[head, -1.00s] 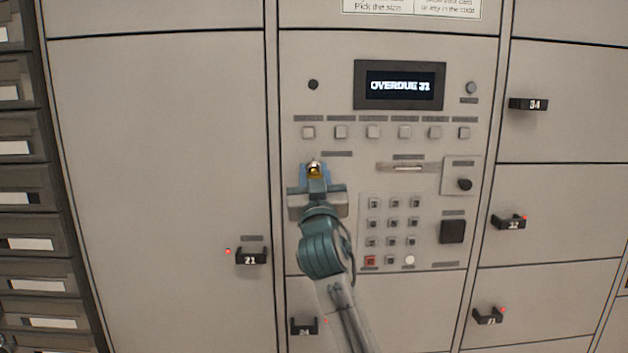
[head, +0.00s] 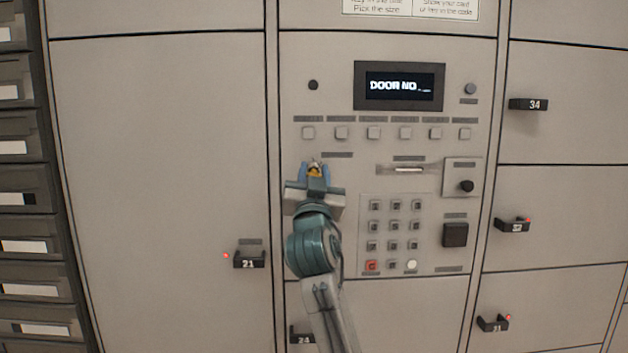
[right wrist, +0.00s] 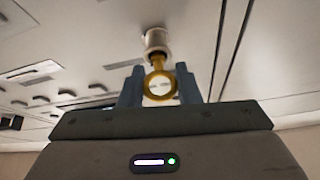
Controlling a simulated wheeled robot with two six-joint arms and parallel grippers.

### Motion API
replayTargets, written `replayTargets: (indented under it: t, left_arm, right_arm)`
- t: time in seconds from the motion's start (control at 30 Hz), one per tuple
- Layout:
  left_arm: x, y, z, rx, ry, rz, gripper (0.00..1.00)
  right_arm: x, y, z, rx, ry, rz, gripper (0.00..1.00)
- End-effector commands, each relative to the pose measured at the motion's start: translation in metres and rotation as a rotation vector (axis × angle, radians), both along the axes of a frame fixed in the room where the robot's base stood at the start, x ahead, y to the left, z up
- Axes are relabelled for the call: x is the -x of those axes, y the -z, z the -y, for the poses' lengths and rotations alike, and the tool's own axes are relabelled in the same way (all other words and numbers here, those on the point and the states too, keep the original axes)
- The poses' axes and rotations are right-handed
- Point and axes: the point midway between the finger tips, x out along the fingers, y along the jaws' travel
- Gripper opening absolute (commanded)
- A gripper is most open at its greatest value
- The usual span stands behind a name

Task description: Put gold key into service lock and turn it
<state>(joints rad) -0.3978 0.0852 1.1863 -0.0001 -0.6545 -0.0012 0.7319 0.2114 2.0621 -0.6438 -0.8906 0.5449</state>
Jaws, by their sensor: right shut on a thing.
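The gold key (head: 315,172) is between the fingers of my right gripper (head: 315,174), at the left of the control panel. In the right wrist view the key's round bow (right wrist: 160,86) sits between the two blue-grey fingers (right wrist: 160,90), which are shut on it. Its shaft runs up into the silver lock cylinder (right wrist: 157,40), so the key is in the lock at least partway. How deep cannot be seen. In the head view the gripper and key mostly cover the lock. My left gripper is not in view.
The panel carries a display (head: 404,86) reading "DOOR NO", a row of square buttons (head: 374,133), a slot (head: 408,169), a keypad (head: 394,232) and a black knob (head: 466,186). Locker doors with black handles surround it, including handle 21 (head: 249,261).

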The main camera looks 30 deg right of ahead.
Motion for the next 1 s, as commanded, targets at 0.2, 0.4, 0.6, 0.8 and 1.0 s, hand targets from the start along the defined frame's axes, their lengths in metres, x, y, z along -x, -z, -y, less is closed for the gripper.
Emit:
replayTargets:
  t: [0.2, 0.4, 0.6, 0.8, 1.0]
  left_arm:
    - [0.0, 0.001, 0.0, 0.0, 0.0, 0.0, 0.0]
    - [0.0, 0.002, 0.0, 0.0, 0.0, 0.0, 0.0]
    - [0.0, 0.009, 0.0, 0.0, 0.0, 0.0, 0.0]
    - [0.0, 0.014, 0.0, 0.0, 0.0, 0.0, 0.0]
    - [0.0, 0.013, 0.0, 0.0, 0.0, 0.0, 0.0]
  right_arm:
    - [0.0, 0.0, 0.0, -0.005, 0.0, 0.003, 0.0]
    - [0.0, 0.0, 0.0, -0.007, 0.0, 0.004, 0.0]
    - [0.0, 0.002, 0.0, -0.033, 0.0, 0.02, 0.0]
    - [0.0, 0.001, 0.0, -0.063, 0.0, 0.037, 0.0]
    - [0.0, 0.0, 0.0, -0.065, 0.0, 0.038, 0.0]
